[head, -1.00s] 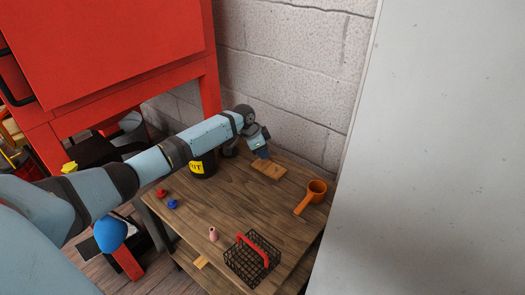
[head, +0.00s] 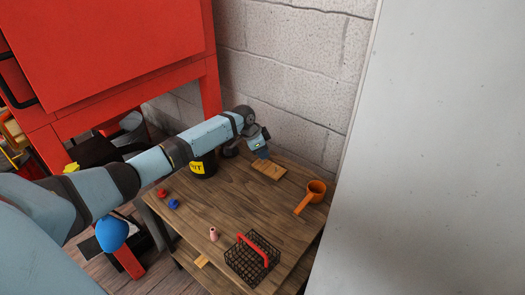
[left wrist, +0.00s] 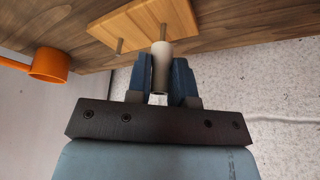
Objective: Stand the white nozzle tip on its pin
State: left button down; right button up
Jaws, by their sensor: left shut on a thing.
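My left gripper (left wrist: 160,82) is shut on the white nozzle tip (left wrist: 161,64), with a finger on each side of it. In the left wrist view one end of the tip points at a wooden board (left wrist: 200,22) and lines up with a thin pin (left wrist: 163,32) on it. I cannot tell whether the tip is around the pin or only in front of it. In the head view my left gripper (head: 262,153) is just above the board (head: 269,170); the tip is too small to make out there. My right gripper is not in view.
An orange cup with a handle (head: 316,189) stands right of the board. A red-handled wire basket (head: 245,262), a pink piece (head: 213,234), and red (head: 161,192) and blue (head: 173,204) pieces are on the table. A wall is behind.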

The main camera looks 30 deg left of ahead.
pick_arm(q)
jog(key=shift+f+p, duration=0.4)
jog(key=shift+p, duration=0.65)
dwell(2.2)
jog(key=shift+f+p, duration=0.7)
jog(key=shift+p, duration=0.35)
dwell(3.7)
